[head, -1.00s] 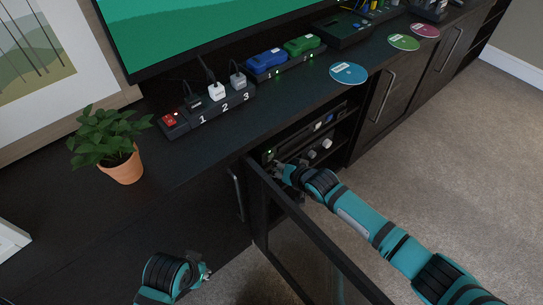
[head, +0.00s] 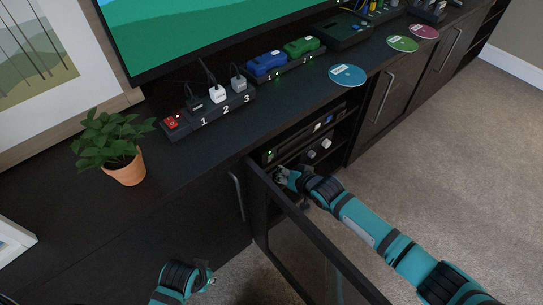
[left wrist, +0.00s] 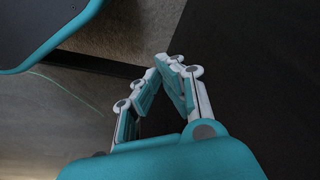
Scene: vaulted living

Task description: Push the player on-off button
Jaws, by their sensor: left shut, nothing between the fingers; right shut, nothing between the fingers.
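The player (head: 292,146) looks like the black unit inside the open cabinet compartment, with a small green light at its left end and pale and blue controls toward the right. Its on-off button cannot be picked out at this size. My right gripper (head: 281,175) is shut and empty, just below the player's left part, at the compartment's opening. It hides part of the lower shelf. Whether it touches anything cannot be told. My left gripper (head: 209,274) is low in front of the cabinet, away from the player. In the left wrist view its fingers (left wrist: 164,66) come together with nothing between them.
An open cabinet door (head: 310,240) stands out left of my right arm. Round knobs (head: 319,150) show below the player. On top are a power strip (head: 205,114), a potted plant (head: 112,145) and a blue disc (head: 347,76). The carpet at right is clear.

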